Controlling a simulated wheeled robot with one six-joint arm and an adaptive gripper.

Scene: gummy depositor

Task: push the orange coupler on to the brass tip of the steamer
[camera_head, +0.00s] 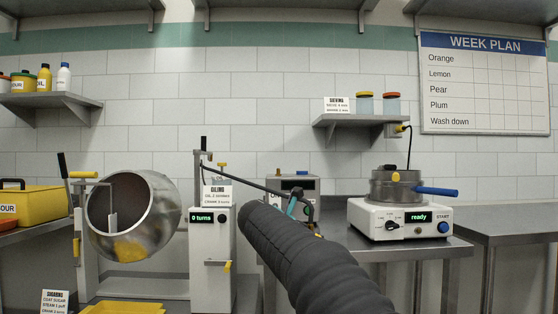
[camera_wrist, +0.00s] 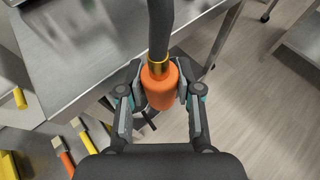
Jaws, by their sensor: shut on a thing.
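The orange coupler (camera_wrist: 161,90) sits between the two fingers of my gripper (camera_wrist: 160,76) in the wrist view, and the fingers are shut on it from both sides. A brass collar (camera_wrist: 158,66) meets its far end, and a dark hose or pipe (camera_wrist: 160,28) runs on from the brass. I cannot tell how deep the brass sits in the coupler, nor whether this brass is the steamer's tip. In the head view my gripper (camera_head: 300,206) is partly hidden behind my dark arm, and the coupler is not clear there. A grey box machine (camera_head: 290,184) stands behind it.
A steel table edge (camera_wrist: 90,95) runs close beside my gripper. Yellow- and orange-handled tools (camera_wrist: 67,163) lie at lower left. A white turns counter (camera_head: 210,250) and a steel drum (camera_head: 135,205) stand left, a "ready" cooker (camera_head: 400,222) right. Open floor (camera_wrist: 265,110) shows at right.

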